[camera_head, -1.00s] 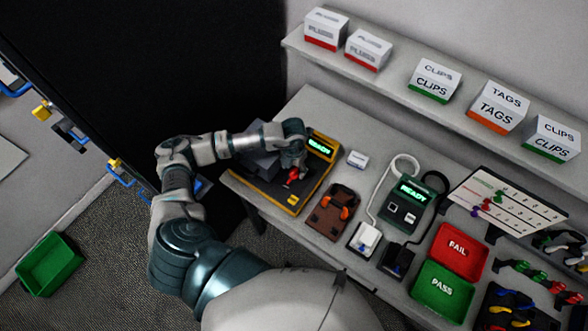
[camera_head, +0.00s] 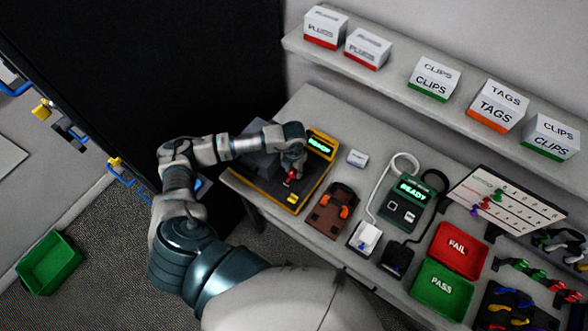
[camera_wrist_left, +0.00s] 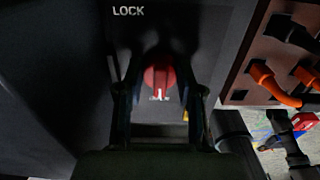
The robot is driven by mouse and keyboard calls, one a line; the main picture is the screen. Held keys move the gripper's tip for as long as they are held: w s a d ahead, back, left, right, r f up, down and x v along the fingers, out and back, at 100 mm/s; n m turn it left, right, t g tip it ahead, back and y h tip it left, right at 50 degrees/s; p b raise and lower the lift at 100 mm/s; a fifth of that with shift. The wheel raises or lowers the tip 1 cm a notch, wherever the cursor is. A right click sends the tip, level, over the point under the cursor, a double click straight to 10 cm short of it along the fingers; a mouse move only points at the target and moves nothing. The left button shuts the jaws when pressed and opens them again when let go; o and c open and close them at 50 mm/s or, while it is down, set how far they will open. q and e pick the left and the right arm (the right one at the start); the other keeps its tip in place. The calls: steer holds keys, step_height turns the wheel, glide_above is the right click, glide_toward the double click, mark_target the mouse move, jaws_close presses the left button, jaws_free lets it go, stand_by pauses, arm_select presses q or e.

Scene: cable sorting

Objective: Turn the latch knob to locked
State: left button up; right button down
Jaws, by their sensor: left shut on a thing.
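The red latch knob (camera_head: 290,177) sits on the black and yellow machine (camera_head: 268,192) at the left end of the bench. In the left wrist view the knob (camera_wrist_left: 160,79) has a white mark pointing toward the gripper, and the word LOCK stands on the dark panel (camera_wrist_left: 75,45) above and to its left. My left gripper (camera_wrist_left: 160,92) is shut on the knob, one finger on each side. In the head view the left gripper (camera_head: 291,168) comes down over the knob and partly hides it. My right gripper is not in view.
A brown block (camera_head: 329,212) with orange plugs stands close to the machine's right. A tester (camera_head: 407,207) showing READY, a red FAIL tray (camera_head: 440,257) and a green PASS tray (camera_head: 425,290) are further right. Labelled boxes line the shelf (camera_head: 385,80) behind.

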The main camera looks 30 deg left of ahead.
arm_select(q)
steer(key=shift+f+m+b, duration=0.2)
steer(key=shift+m+b, duration=1.2)
steer(key=m+b, duration=0.6)
steer(key=m, duration=0.1)
steer(key=shift+b, duration=0.4)
steer(key=shift+m+b, duration=0.4)
steer(key=shift+m, duration=0.2)
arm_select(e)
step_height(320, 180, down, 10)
arm_select(q)
steer(key=m+b, duration=0.2)
steer(key=shift+m, duration=0.3)
steer(key=m+b, duration=0.3)
steer(key=shift+r+m, duration=0.15)
steer(key=shift+m, duration=0.25)
steer(key=shift+r+m+b, duration=0.15)
steer(key=shift+m+b, duration=0.15)
steer(key=shift+b, duration=0.05)
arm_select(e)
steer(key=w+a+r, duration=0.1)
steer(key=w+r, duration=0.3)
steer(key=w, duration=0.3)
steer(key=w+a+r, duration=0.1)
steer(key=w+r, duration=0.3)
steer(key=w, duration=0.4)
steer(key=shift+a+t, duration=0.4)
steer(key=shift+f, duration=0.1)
